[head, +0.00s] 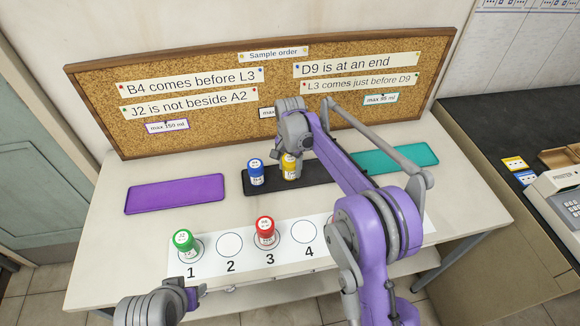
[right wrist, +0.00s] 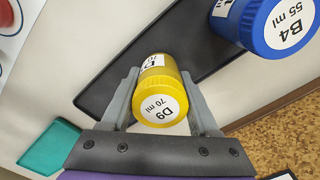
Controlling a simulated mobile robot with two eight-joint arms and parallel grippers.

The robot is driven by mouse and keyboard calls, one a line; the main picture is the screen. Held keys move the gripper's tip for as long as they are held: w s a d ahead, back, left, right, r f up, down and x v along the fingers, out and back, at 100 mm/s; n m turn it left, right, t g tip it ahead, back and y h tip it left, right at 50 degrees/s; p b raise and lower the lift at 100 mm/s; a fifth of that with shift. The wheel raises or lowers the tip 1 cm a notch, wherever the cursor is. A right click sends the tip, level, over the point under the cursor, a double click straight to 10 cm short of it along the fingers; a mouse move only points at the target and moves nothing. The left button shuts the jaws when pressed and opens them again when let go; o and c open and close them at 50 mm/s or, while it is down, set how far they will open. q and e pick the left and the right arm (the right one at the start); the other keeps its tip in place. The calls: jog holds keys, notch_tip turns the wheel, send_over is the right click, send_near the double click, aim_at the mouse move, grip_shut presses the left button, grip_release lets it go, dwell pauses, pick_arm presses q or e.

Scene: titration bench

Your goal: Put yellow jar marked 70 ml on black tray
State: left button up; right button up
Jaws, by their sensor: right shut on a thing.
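The yellow jar (head: 289,167) marked D9 70 ml is at the black tray's middle, close to the blue jar. In the right wrist view the yellow jar (right wrist: 160,90) sits between the two fingers of my right gripper (right wrist: 163,95), which is shut on it. The black tray (head: 318,172) lies behind it in the right wrist view (right wrist: 113,75); I cannot tell whether the jar touches the tray.
A blue jar (head: 256,172), marked B4 55 ml, stands on the black tray's left part. A purple tray (head: 175,194) and a teal tray (head: 400,157) flank it. A green jar (head: 184,242) is at spot 1, a red jar (head: 265,232) at spot 3.

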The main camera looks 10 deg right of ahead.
jog(key=shift+f, duration=0.15)
jog(key=o, duration=1.4)
